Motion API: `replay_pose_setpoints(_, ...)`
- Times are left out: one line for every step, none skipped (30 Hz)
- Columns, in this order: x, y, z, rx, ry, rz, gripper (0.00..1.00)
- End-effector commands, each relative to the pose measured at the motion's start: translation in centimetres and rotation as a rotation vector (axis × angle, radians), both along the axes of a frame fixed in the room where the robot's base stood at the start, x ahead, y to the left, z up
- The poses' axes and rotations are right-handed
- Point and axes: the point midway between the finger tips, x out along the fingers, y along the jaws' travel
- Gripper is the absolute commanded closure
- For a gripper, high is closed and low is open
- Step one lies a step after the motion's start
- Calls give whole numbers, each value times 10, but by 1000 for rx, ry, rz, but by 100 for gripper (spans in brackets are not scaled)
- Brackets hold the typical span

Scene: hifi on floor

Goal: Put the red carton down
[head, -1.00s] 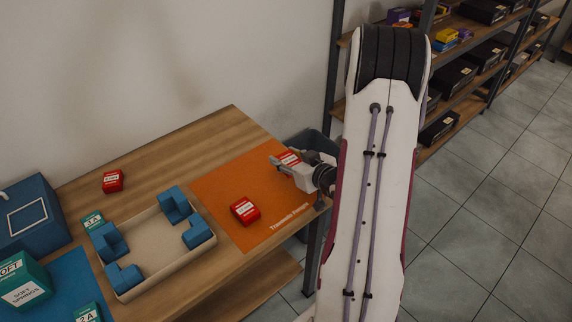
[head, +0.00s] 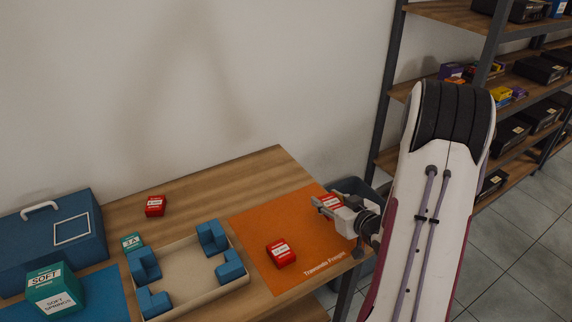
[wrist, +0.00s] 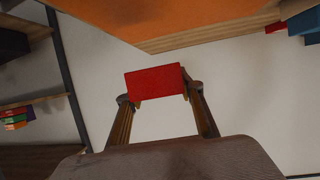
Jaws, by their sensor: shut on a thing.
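My gripper (head: 326,207) is shut on a red carton (head: 332,201) with a white label, above the right side of the orange mat (head: 252,226). In the wrist view the red carton (wrist: 155,81) sits between my two fingertips (wrist: 158,95), with the wall behind it. A second red carton (head: 281,254) rests on the orange mat. A third red carton (head: 155,206) stands on the bare wood at the back left. I cannot tell how high the held carton is above the mat.
A shallow tray (head: 196,297) with blue corner blocks stands left of the mat. A blue case (head: 50,240) and a teal box (head: 55,291) are at far left. A dark bin (head: 354,187) is behind the table's right end. Shelves (head: 455,60) stand at right. The mat's back left is clear.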

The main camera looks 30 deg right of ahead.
Motion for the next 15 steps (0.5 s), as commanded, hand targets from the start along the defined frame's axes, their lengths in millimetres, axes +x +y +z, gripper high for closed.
replay_pose_setpoints(0, 0, 0, 0, -1, 0, 87)
replay_pose_setpoints(0, 0, 0, 0, -1, 0, 87)
replay_pose_setpoints(0, 0, 0, 0, -1, 0, 87)
replay_pose_setpoints(0, 0, 0, 0, -1, 0, 87)
replay_pose_setpoints(0, 0, 0, 0, -1, 0, 87)
replay_pose_setpoints(0, 0, 0, 0, -1, 1, 87)
replay_pose_setpoints(0, 0, -1, 0, 0, 1, 87)
replay_pose_setpoints(0, 0, -1, 0, 0, 0, 87)
replay_pose_setpoints(-1, -1, -3, 1, 0, -1, 87)
replay_pose_setpoints(-2, -2, -4, 1, 1, -7, 87)
replay_pose_setpoints(-3, -4, -5, 1, 1, -13, 87)
replay_pose_setpoints(-4, -7, -6, 1, 1, -24, 87)
replay_pose_setpoints(-4, -10, -8, 1, 1, -34, 87)
replay_pose_setpoints(-5, -12, -9, 1, 1, -44, 87)
replay_pose_setpoints(-7, -16, -11, 1, 1, -60, 87)
